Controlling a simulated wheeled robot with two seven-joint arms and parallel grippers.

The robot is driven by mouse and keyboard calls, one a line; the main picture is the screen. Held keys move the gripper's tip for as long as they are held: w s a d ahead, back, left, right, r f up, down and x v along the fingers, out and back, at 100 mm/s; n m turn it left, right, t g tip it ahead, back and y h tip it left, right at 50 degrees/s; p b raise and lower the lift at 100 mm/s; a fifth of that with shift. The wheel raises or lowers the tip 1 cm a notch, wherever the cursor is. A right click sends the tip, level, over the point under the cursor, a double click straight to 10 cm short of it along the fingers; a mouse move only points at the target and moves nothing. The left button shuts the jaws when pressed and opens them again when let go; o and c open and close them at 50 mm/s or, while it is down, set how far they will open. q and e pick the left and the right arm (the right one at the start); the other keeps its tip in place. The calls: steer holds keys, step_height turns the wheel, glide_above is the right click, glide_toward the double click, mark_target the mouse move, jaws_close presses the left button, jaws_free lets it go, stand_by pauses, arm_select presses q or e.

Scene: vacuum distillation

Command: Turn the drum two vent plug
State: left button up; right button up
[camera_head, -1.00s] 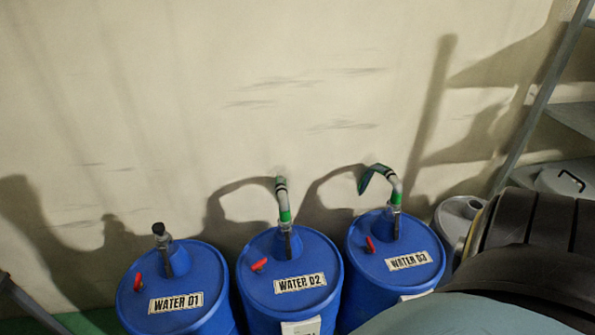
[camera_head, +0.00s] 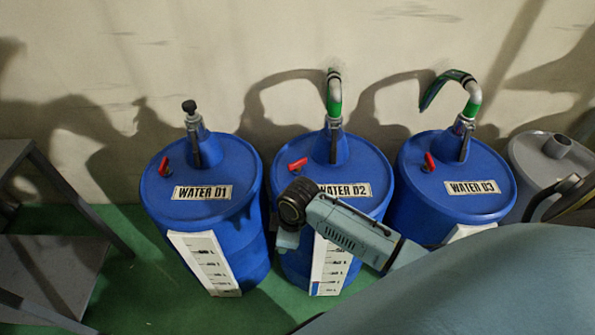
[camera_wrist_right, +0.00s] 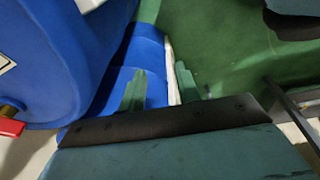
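Drum two (camera_head: 255,240) is a blue barrel labelled WATER 02, in the middle of three in the head view. Its red vent plug (camera_head: 298,164) stands on the lid at left, in plain sight. My right arm comes in from the right across the front of drum two, with its wrist end below the plug and apart from it. In the right wrist view my right gripper (camera_wrist_right: 160,88) has two green fingers spread with nothing between them. Blue drum sides and a red handle (camera_wrist_right: 10,127) show there; I cannot tell which drum bears it. My left gripper is not in view.
Drum one (camera_head: 225,160) stands left and drum three (camera_head: 410,185) right, each with a red plug. Hoses rise from drums two (camera_head: 334,100) and three (camera_head: 472,100) near the wall. A grey container (camera_head: 535,165) is at right, a shelf (camera_head: 60,260) at left. Green floor lies in front.

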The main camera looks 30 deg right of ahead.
step_height(320, 180, up, 3)
steer(key=w+n+b, duration=0.2)
steer(key=w+n, duration=0.1)
step_height(320, 180, up, 16)
steer(key=n+g+h, duration=0.1)
steer(key=n+g, duration=0.1)
steer(key=n, duration=0.3)
glide_above(297, 161)
step_height(297, 161, down, 6)
steer(key=b, duration=0.3)
steer(key=shift+d+r, duration=0.1)
steer(key=shift+r, duration=0.1)
step_height(297, 161, down, 3)
steer(key=shift+s+f+m+b, duration=0.1)
steer(key=shift+m+b, duration=0.2)
steer(key=shift+b, duration=0.35)
step_height(297, 161, down, 4)
steer(key=shift+f+b, duration=0.1)
steer(key=shift+b, duration=0.8)
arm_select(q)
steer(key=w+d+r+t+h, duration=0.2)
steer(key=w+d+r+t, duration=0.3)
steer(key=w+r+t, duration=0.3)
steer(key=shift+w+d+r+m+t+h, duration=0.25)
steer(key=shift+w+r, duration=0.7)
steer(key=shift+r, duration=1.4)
arm_select(e)
steer(key=shift+f, duration=0.2)
